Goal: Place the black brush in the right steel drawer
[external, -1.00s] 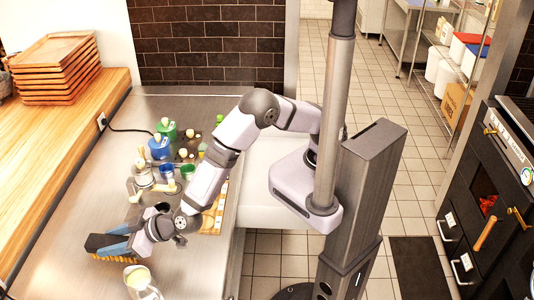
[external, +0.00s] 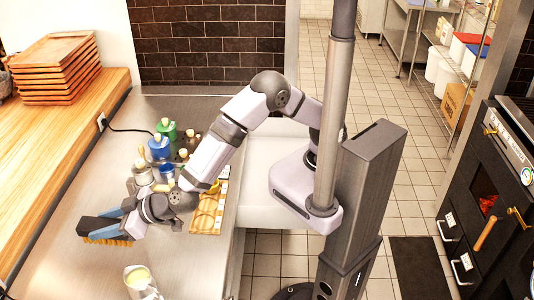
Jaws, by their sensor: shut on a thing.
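The black brush (external: 92,226) has a blue part near my gripper and tan bristles facing down. It is at the left of the steel counter. My gripper (external: 128,217) is shut on it. The brush seems held just above the counter, though the gap is hard to judge. Two closed drawer fronts with pale handles show low in the dark oven unit at the far right, one (external: 448,230) beside the other (external: 463,266). I cannot tell whether either is the right steel drawer.
On the steel counter (external: 80,272) stand a glass jug (external: 140,282), a green pot (external: 166,128), a blue pot (external: 158,148) and several small containers. A wooden board (external: 207,213) lies under my arm. Stacked wooden trays (external: 55,68) sit at the back left. The front counter is mostly clear.

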